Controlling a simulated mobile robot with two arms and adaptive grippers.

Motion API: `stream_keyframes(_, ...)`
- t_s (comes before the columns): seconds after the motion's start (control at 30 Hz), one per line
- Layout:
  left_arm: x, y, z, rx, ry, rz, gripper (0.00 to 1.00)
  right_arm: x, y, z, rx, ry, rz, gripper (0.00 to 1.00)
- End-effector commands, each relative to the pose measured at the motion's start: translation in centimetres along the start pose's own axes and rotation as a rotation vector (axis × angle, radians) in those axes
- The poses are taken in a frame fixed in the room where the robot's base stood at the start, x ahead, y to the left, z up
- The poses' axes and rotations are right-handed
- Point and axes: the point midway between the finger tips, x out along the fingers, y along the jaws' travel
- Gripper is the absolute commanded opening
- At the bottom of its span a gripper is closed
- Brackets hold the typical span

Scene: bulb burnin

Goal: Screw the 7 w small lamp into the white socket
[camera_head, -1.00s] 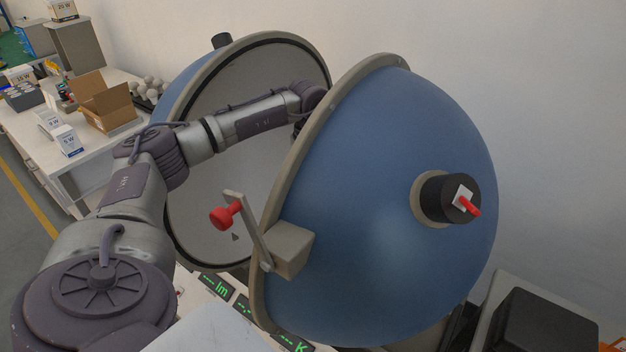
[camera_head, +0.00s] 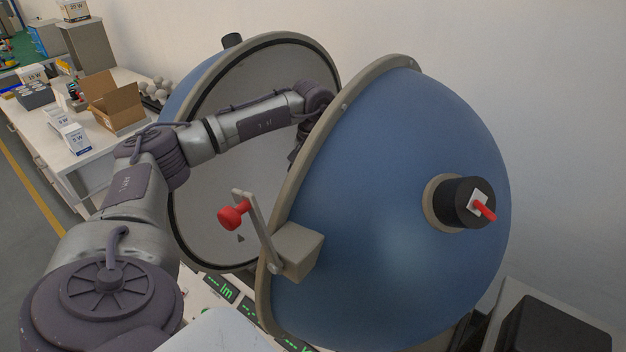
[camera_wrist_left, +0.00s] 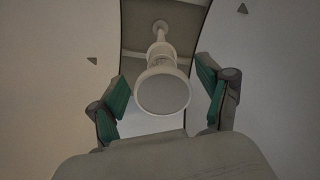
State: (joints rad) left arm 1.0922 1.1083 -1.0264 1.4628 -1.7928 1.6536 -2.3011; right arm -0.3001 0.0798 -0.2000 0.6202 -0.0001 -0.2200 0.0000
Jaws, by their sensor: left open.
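In the left wrist view a lamp (camera_wrist_left: 163,93) shows its round, flat, pale grey face towards the camera. Its white neck runs back to a white stem (camera_wrist_left: 160,32), fixed at a round base. The socket itself is hard to tell apart from the neck. My left gripper (camera_wrist_left: 162,75) is open, with one green-padded finger on each side of the lamp. Gaps show between the pads and the lamp. In the head view my left arm reaches between the sphere halves, and its gripper is hidden behind the near half. My right gripper is not in view.
The blue sphere half (camera_head: 410,200) with a tan rim stands close on the right; the other half (camera_head: 215,225) is behind my arm. A red-knobbed latch (camera_head: 234,216) sticks out. A white table (camera_head: 75,165) at left holds an open carton (camera_head: 115,105) and lamp boxes.

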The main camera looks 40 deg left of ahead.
Motion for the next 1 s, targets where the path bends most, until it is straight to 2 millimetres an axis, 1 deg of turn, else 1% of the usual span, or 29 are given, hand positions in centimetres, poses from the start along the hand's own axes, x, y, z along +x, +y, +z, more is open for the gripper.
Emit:
stream_keyframes(0.13,0.1,0.1,0.0,-0.031,-0.002,0.000,0.78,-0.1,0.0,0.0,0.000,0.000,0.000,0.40)
stream_keyframes(0.23,0.0,0.2,-0.1,-0.159,-0.003,0.001,0.78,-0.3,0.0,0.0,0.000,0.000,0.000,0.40)
stream_keyframes(1.0,0.0,1.4,-1.5,-1.546,-0.005,-0.004,0.78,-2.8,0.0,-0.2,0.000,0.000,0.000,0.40)
